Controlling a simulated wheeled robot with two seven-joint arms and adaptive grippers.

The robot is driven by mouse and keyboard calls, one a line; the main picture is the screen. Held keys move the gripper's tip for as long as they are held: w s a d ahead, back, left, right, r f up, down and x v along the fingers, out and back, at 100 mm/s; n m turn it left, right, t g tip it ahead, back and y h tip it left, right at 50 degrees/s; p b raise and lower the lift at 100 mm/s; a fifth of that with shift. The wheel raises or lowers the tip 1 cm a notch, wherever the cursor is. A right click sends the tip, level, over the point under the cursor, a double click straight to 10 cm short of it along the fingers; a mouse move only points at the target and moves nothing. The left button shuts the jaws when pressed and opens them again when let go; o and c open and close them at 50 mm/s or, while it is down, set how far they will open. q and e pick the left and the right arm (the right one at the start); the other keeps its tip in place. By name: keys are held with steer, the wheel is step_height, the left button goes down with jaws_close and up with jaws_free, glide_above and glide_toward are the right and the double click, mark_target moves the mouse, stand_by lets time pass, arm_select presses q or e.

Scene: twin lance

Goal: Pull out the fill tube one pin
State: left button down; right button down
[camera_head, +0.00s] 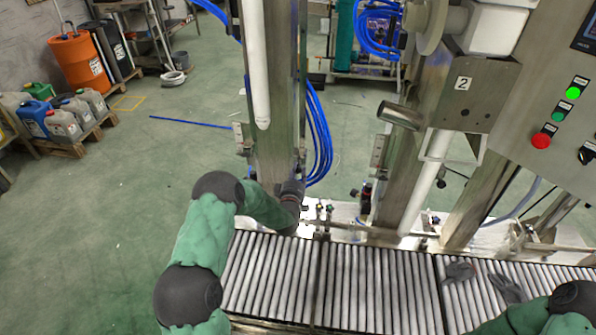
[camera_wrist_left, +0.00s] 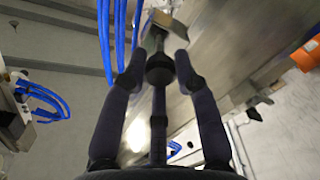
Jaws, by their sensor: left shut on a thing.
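My left gripper (camera_head: 291,196) is beside the lower part of the left steel column, below the white fill tube one (camera_head: 258,70). Its fingertips are hard to make out in the head view. A small metal bracket (camera_wrist_left: 168,23) lies just beyond the fingertips. How far the pin sits in its hole cannot be told. Only part of my right arm shows at the lower right; its gripper is out of view.
A roller conveyor (camera_head: 345,285) runs below the columns, with grey gloves (camera_head: 459,271) on it. Blue hoses (camera_head: 320,135) hang beside the left column. The second white tube (camera_head: 428,185) and a control panel (camera_head: 555,75) stand right.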

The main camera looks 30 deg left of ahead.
arm_select(q)
steer(key=shift+f, duration=0.1)
steer(key=c, duration=0.9)
jaws_free()
steer(key=shift+s, duration=0.15)
steer(key=shift+c, duration=0.2)
steer(key=v, duration=1.2)
steer(key=s+d+f+m+g+h+p, duration=0.3)
steer(key=s+d+f+m+g+h, duration=0.4)
steer(key=d+f, duration=0.6)
steer(key=s+d+f+m+g+h, duration=0.1)
steer(key=s+d+f+g, duration=0.1)
steer(key=s, duration=0.5)
steer(key=s+d+f+m+g+p, duration=0.1)
steer(key=s+d+g, duration=0.3)
steer(key=s, duration=0.4)
steer(key=s+d+f+m+g+h+p, duration=0.1)
steer(key=s+d+f+m+g, duration=0.1)
steer(key=s, duration=0.6)
steer(key=shift+d+f+m+g+h, duration=0.35)
steer(key=shift+d+m+g, duration=0.35)
steer(key=shift+d+g, duration=0.3)
